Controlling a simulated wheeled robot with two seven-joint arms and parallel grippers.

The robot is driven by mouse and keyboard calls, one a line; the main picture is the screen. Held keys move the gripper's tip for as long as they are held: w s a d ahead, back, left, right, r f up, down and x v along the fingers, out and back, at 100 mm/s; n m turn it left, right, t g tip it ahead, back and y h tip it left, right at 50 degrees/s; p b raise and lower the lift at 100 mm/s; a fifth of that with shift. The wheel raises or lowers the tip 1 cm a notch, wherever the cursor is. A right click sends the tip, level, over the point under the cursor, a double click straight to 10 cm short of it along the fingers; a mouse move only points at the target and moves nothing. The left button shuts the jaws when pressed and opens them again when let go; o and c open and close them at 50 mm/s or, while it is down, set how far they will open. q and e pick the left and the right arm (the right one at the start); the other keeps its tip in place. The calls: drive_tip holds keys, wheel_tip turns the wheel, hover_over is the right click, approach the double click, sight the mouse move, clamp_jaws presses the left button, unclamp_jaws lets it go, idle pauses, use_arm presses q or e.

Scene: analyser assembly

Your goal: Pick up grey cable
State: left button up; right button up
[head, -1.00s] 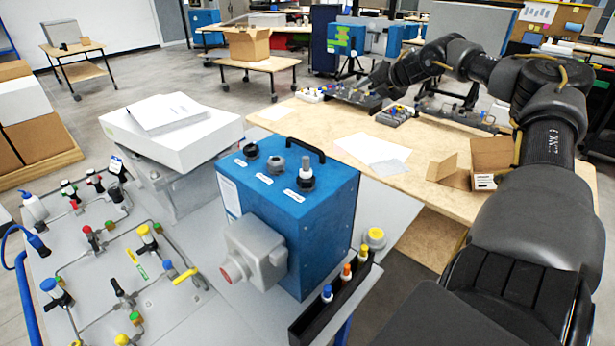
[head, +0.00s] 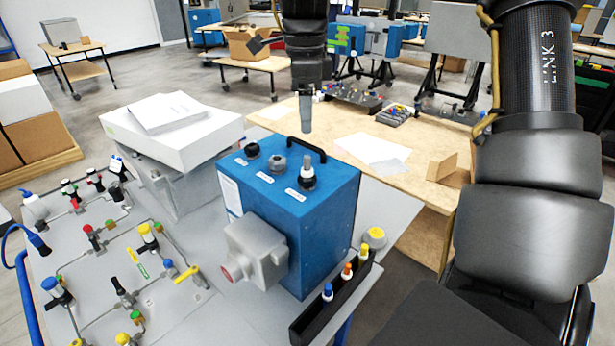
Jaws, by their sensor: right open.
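The blue analyser box (head: 322,225) stands on the grey bench, with a black handle and several round fittings on top. A short light-grey upright piece (head: 307,163) stands in the front black fitting; it may be the grey cable, but I cannot tell for sure. A grey fitting (head: 277,164) sits to its left. My right gripper (head: 306,122) points down above and behind the box's top, apart from it. Its fingers are open but seen edge-on, with nothing visible in them. My left gripper is out of view.
A black holder (head: 332,306) with several coloured-top bottles lies right of the box. White boxes and papers (head: 172,118) stand behind left. Pipes with coloured valves cover the panel (head: 190,325) at left. A wooden table (head: 405,165) stands behind.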

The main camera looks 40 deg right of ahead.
sight(307, 156)
wheel_tip(307, 156, down, 5)
drive_tip(key=shift+d+f+b, duration=0.15)
drive_tip(key=shift+f+b, duration=0.05)
drive_tip(key=shift+b, duration=0.4)
drive_tip(key=shift+f, duration=0.1)
wheel_tip(307, 156, down, 5)
drive_tip(key=shift+p, duration=0.45)
drive_tip(key=shift+s, duration=0.1)
drive_tip(key=shift+c, duration=0.2)
drive_tip(key=c, duration=1)
